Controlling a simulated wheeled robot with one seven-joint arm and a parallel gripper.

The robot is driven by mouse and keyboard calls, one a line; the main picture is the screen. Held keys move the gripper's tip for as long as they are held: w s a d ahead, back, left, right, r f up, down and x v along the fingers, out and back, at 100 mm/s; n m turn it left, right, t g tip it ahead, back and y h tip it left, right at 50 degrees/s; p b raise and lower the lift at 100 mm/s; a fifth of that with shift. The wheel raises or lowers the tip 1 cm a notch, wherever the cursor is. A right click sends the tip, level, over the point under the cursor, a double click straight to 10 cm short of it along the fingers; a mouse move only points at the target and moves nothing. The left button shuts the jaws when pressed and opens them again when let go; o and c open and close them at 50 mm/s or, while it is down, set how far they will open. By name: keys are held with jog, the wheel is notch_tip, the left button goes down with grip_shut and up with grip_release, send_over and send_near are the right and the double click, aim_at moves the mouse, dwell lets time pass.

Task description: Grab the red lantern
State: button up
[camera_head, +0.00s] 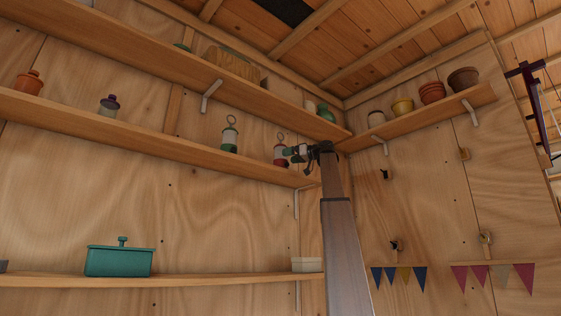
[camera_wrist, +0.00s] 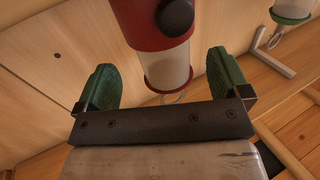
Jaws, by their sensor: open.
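The red lantern (camera_head: 280,155) stands on the middle shelf near the corner, with a red base, a pale body and a ring on top. In the wrist view, the green fingers of my gripper (camera_wrist: 162,78) are spread apart on either side of the lantern, with gaps on both sides. Whether either finger touches it is hard to tell.
A green lantern (camera_head: 229,138) stands to the left on the same middle shelf (camera_head: 180,145), and also shows in the wrist view (camera_wrist: 293,8). A jar (camera_head: 109,105) and an orange pot (camera_head: 29,83) stand further left. The upper shelf (camera_head: 150,52) runs above.

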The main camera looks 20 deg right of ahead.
jog(key=x, duration=0.4)
jog(key=shift+w+a+r, duration=0.1)
jog(key=shift+a, duration=0.2)
jog(key=shift+c, duration=0.3)
jog(key=c, duration=1.1)
